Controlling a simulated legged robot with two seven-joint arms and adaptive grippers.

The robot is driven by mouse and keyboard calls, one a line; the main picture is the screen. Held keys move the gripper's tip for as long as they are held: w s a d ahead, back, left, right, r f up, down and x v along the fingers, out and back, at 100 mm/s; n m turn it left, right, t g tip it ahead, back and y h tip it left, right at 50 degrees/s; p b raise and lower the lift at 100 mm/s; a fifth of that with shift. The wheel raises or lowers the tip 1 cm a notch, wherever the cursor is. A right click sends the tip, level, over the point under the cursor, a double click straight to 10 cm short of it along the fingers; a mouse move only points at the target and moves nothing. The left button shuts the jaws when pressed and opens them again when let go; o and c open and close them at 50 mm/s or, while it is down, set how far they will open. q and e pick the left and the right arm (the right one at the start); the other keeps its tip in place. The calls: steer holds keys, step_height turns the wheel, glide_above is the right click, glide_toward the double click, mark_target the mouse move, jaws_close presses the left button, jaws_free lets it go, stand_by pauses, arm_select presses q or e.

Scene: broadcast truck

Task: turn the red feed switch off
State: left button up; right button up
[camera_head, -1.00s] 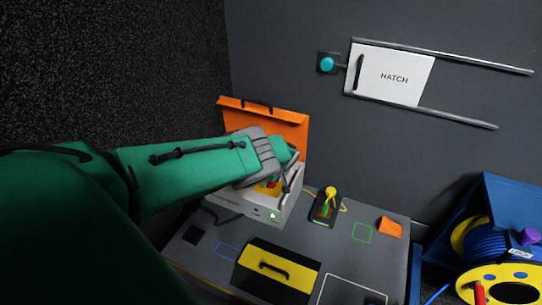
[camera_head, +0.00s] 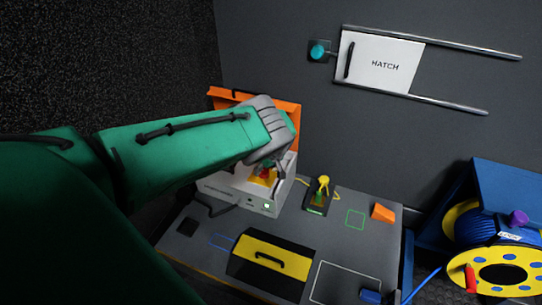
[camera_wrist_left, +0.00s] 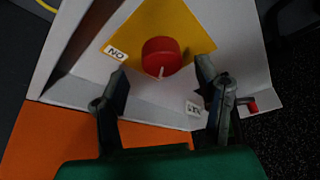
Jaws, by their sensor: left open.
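The red feed switch is a round red knob (camera_wrist_left: 161,56) with a white mark at its lower edge, on a yellow plate (camera_wrist_left: 195,32). In the wrist view a label reading ON upside down (camera_wrist_left: 116,52) lies left of it; another label (camera_wrist_left: 193,109) at lower right is hard to read. The plate sits in a white box (camera_head: 228,196) with an orange lid (camera_head: 225,97) raised behind. My left gripper (camera_wrist_left: 163,72) is open, pointing into the box, with its fingers on either side of the knob in the picture. Contact cannot be told. My right gripper is not in view.
The table holds a small black device with a yellow knob (camera_head: 323,182), an orange wedge (camera_head: 382,212) and a yellow-black case (camera_head: 272,258). A blue cable reel (camera_head: 480,230) stands at right. A white hatch (camera_head: 385,65) is on the wall.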

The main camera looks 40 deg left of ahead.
arm_select(q)
steer(key=v, duration=0.9)
